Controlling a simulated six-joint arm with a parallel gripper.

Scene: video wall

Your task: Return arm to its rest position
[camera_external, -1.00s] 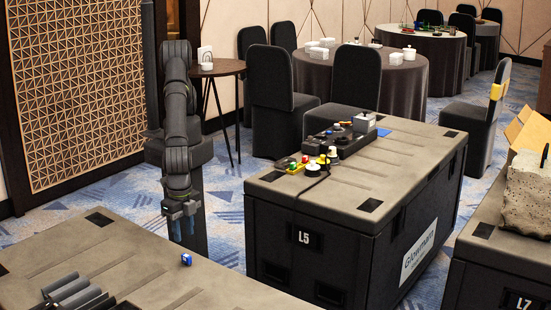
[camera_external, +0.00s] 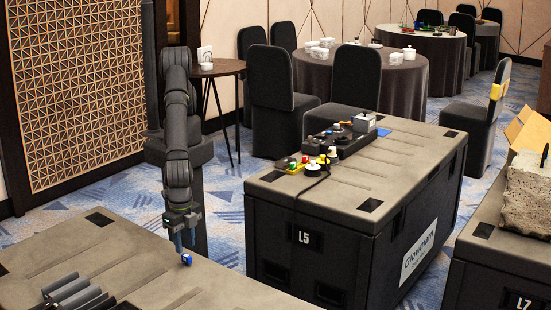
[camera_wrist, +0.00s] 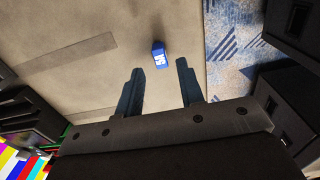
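My gripper (camera_external: 183,239) is above the right-hand side of the near case top, with its blue-grey fingers pointing down. In the wrist view my gripper (camera_wrist: 160,84) shows two fingers spread apart with nothing between them. A small blue block (camera_external: 186,260) lies on the case top just below the fingertips. In the wrist view the blue block (camera_wrist: 158,55) bears a white mark and sits beyond the fingertips, between their lines. I see a gap between fingers and block in the wrist view.
The near case top (camera_external: 130,262) carries dark grey cylinders (camera_external: 78,296) at front left. Case L5 (camera_external: 300,237) with devices on top stands to the right, across a carpet gap. A colour-bar surface (camera_wrist: 20,160) shows at the wrist view's lower left.

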